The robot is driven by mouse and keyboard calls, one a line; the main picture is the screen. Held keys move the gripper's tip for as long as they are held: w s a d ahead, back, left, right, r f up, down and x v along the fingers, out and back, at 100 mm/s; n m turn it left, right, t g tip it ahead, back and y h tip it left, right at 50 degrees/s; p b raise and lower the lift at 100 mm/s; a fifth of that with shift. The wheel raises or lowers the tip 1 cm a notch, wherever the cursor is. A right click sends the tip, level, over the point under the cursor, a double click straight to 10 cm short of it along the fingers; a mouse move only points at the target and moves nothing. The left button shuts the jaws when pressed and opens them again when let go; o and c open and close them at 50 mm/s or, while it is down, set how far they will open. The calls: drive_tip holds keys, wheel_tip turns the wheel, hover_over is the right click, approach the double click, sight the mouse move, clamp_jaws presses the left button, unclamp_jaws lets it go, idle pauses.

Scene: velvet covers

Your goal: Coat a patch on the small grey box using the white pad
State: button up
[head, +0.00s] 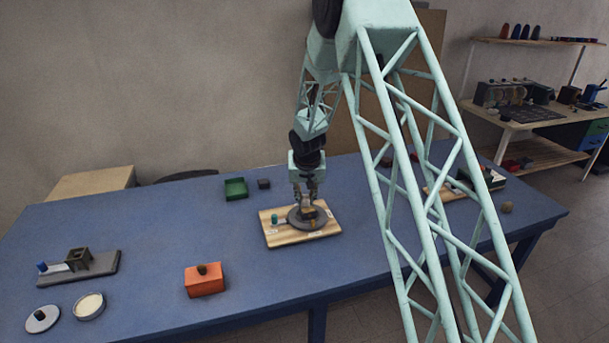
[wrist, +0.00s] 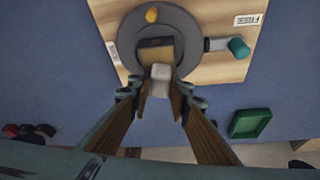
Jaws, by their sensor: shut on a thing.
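My gripper (wrist: 160,90) points down over a round dark grey disc (head: 296,224) on a wooden board. In the wrist view its fingers are closed on a pale grey-white block (wrist: 160,73); I cannot tell what this block is. A brown and dark block (wrist: 155,48) lies on the disc just beyond it; whether they touch is unclear. A white round pad (head: 42,319) with a dark knob lies at the front left of the table. A small grey box (head: 78,259) stands on a grey plate at the left. A small dark box (head: 264,184) sits at the back.
An orange box (head: 204,282), a dish of cream stuff (head: 89,306) and a green tray (head: 236,188) stand apart on the blue table. The table between them is clear.

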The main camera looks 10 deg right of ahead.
sight(311, 211)
drive_tip(key=shift+w+r+p, duration=0.15)
drive_tip(key=shift+w+p, duration=0.4)
drive_tip(key=shift+w, duration=0.05)
drive_tip(key=shift+w+d+p, duration=0.1)
drive_tip(key=shift+p, duration=0.3)
drive_tip(key=shift+d+f, duration=0.25)
drive_tip(key=shift+f, duration=0.1)
drive_tip(key=s+b, duration=0.6)
drive_tip(key=shift+s+d+b, duration=0.25)
drive_tip(key=shift+s+b, duration=0.05)
drive_tip(key=shift+b, duration=0.1)
drive_tip(key=shift+w+r, duration=0.25)
drive_tip(key=shift+w, duration=0.35)
drive_tip(key=shift+w+a+p, duration=0.2)
drive_tip(key=shift+w+p, duration=0.4)
drive_tip(key=shift+w, duration=0.8)
drive_tip(key=shift+w+a+p, duration=0.15)
drive_tip(key=shift+w+p, duration=0.45)
drive_tip(key=shift+w, duration=0.75)
wheel_tip(311, 211, up, 3)
drive_tip(key=shift+s+r+p, duration=0.1)
drive_tip(key=shift+p, duration=0.45)
drive_tip(key=shift+r, duration=0.15)
drive_tip(key=shift+r+p, duration=1)
drive_tip(key=shift+r, duration=1.2)
